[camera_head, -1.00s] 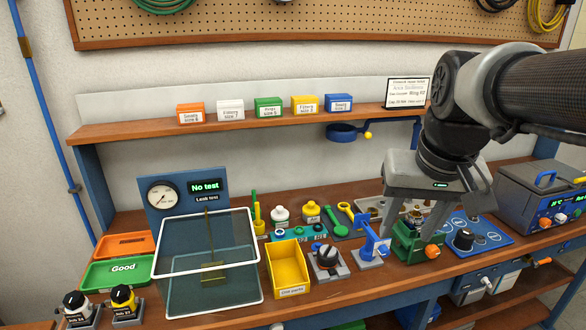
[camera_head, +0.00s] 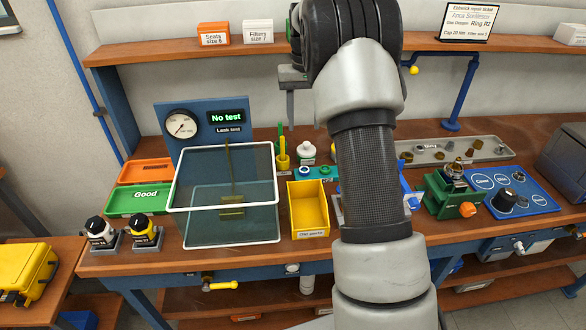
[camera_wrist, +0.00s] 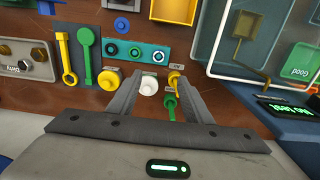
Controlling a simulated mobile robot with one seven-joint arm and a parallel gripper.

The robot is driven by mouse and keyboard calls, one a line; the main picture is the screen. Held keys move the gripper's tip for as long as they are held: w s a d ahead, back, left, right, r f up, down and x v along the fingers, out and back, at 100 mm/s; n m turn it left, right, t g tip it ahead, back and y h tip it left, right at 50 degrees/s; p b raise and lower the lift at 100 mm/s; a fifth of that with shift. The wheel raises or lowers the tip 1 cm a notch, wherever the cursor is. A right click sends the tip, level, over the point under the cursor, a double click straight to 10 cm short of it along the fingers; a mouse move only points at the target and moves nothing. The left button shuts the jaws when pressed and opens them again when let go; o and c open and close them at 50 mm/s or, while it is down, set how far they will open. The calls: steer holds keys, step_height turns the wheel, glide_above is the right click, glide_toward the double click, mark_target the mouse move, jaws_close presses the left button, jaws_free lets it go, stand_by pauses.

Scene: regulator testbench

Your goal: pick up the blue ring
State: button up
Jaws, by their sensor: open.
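A teal strip holds several small rings. The blue ring (camera_head: 305,170) is at its left end in the head view, next to a green one. In the wrist view the strip (camera_wrist: 124,37) is beyond my fingers, and the blue-looking ring (camera_wrist: 157,56) is at its right end. My gripper (camera_wrist: 157,84) is open, its two fingers above the back of the bench, apart from the strip. A white-capped bottle (camera_wrist: 148,87) shows between the fingers, below them. In the head view my arm hides most of the gripper and the strip's right part.
A yellow bin (camera_head: 308,207) stands in front of the strip. Upright green and yellow tools (camera_head: 283,150) stand behind it. A glass-sided test tank (camera_head: 222,205) is to the left, a green fixture (camera_head: 450,195) to the right. A shelf (camera_head: 255,47) runs above the bench.

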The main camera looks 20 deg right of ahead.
glide_above(304, 170)
step_height(304, 170, down, 10)
steer(key=shift+w+a+f, duration=0.1)
steer(key=shift+f, duration=2.8)
steer(key=c, duration=1.1)
